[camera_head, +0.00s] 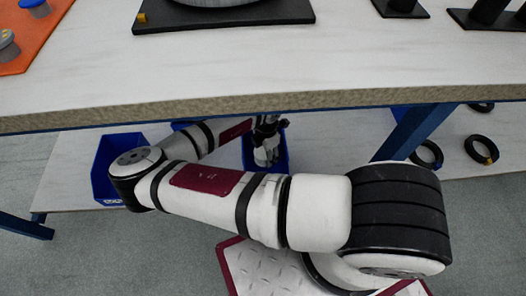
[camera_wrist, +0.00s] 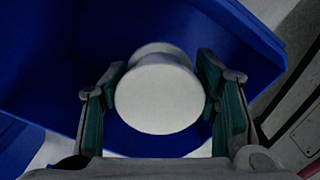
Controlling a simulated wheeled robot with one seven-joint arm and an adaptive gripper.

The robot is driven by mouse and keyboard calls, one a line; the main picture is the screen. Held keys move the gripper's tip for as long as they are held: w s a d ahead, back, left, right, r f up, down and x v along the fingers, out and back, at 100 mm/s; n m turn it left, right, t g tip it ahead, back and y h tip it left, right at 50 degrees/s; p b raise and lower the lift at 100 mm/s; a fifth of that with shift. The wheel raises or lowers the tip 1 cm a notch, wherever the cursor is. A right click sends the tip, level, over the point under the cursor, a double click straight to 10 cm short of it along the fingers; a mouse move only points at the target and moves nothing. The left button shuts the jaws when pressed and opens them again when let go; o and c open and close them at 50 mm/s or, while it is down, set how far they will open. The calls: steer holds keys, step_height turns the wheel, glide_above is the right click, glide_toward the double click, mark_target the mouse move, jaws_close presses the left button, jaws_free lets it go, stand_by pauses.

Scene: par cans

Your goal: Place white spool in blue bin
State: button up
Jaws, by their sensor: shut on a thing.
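In the wrist view a white spool (camera_wrist: 160,97) is between the two fingers of my gripper (camera_wrist: 163,100), which is shut on it. The spool's round end faces the camera. Behind it is the inside of a blue bin (camera_wrist: 245,45), so the spool is over or within the bin's opening; I cannot tell how deep. In the head view the gripper (camera_head: 266,150) is under the tabletop, at a blue bin (camera_head: 282,160) on the lower shelf.
Another blue bin (camera_head: 103,180) stands left on the lower shelf. The tabletop (camera_head: 260,60) and its edge lie above my arm. A blue table leg (camera_head: 415,130) is to the right. Black rings (camera_head: 481,149) lie on the right of the shelf. An orange mat (camera_head: 30,35) is on top at left.

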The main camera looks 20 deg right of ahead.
steer(key=shift+f, duration=0.15)
steer(key=shift+f, duration=0.35)
steer(key=shift+f, duration=0.1)
steer(key=o, duration=1.4)
step_height(320, 180, up, 9)
steer(key=p, duration=0.4)
steer(key=shift+f, duration=0.15)
